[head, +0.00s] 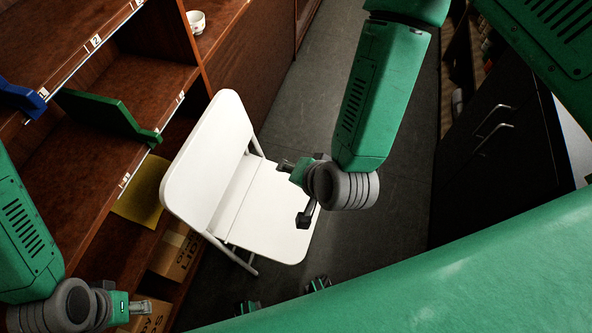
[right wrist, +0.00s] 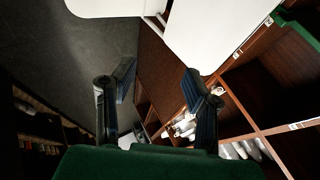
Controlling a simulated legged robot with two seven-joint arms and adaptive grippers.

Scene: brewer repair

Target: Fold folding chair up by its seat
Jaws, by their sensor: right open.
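The white folding chair (head: 208,160) stands unfolded on the dark floor, close to the wooden shelves. Its broad white seat (head: 270,215) lies to the right of its backrest. My right gripper (head: 296,192) is over the seat's right part in the head view, its fingers apart and nothing between them. I cannot tell whether it touches the seat. In the right wrist view the open fingers (right wrist: 158,86) show, with white chair panels (right wrist: 215,30) at the top edge. My left gripper (head: 138,308) is at the lower left by the shelves, away from the chair; its fingers overlap.
Wooden shelves (head: 150,75) run along the left, with a green bracket-like piece (head: 110,115), a yellow sheet (head: 140,190), cardboard boxes (head: 175,252) and a white cup (head: 196,21). A black cabinet (head: 490,150) stands at right. The floor (head: 290,105) behind the chair is clear.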

